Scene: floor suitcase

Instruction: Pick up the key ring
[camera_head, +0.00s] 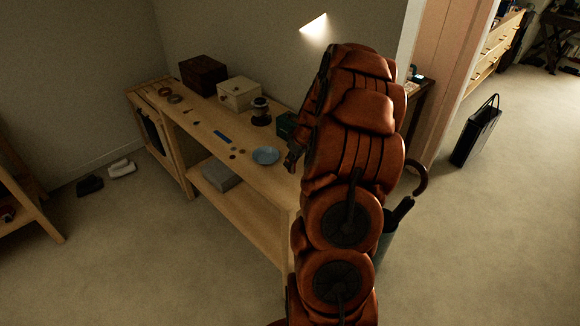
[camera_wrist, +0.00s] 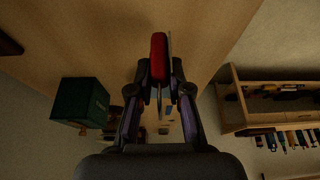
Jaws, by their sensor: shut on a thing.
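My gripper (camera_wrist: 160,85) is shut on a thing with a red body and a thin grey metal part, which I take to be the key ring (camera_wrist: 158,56). It stands upright between the fingertips in the wrist view. In the head view my gripper (camera_head: 291,160) shows at the left of my arm, near the right end of the wooden bench (camera_head: 208,145). The key ring cannot be made out there.
The bench bears a blue dish (camera_head: 265,156), a cream box (camera_head: 238,94), a dark brown box (camera_head: 203,75) and a green box (camera_head: 287,124), partly behind my arm. A black bag (camera_head: 476,132) stands on the floor at right. The floor in front is clear.

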